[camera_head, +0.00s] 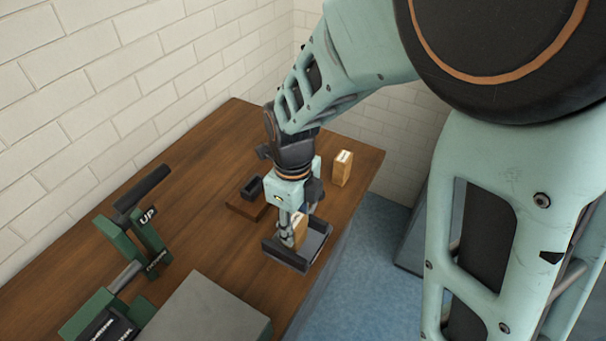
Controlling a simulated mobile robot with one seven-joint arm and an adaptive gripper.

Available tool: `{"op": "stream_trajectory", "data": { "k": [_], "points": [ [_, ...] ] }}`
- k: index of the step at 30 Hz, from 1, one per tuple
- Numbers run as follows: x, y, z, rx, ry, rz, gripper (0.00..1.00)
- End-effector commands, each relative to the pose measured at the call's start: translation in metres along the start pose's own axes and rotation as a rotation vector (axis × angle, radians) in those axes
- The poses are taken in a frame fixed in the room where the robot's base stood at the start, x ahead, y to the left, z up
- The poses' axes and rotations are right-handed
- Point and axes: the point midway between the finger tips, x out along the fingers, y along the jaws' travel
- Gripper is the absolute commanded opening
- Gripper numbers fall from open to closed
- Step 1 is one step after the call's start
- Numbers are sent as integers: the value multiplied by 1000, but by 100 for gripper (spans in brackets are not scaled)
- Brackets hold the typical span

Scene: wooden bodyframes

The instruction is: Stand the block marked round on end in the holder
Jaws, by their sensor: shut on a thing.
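My gripper (293,234) points down at the front of the wooden table and is shut on a wooden block (301,229). The block has a pale label at its top and is partly hidden by the fingers; its mark cannot be read. It is at a dark, low-walled tray (286,260) near the table edge; I cannot tell whether it touches the tray floor. A small dark socket on a brown base, apparently the holder (252,189), sits behind and left of my gripper. Another wooden block (342,169) stands upright at the right with a white label on top.
A green clamp-like fixture marked UP (148,233) stands at the left. A grey flat-topped box (207,311) is at the lower front. The wooden table (190,225) is bare between the fixture and the holder. White brick walls (110,85) border the back.

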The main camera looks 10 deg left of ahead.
Motion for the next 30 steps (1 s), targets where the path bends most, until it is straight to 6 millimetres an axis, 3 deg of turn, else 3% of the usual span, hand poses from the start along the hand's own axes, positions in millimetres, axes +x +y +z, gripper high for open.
{"op": "stream_trajectory", "data": {
  "k": [28, 29, 30],
  "points": [
    [3, 0, 0, 0, 0, 0, 9],
    [3, 0, 0, 0, 0, 0, 38],
    [3, 0, 0, 0, 0, 0, 42]
  ]
}}
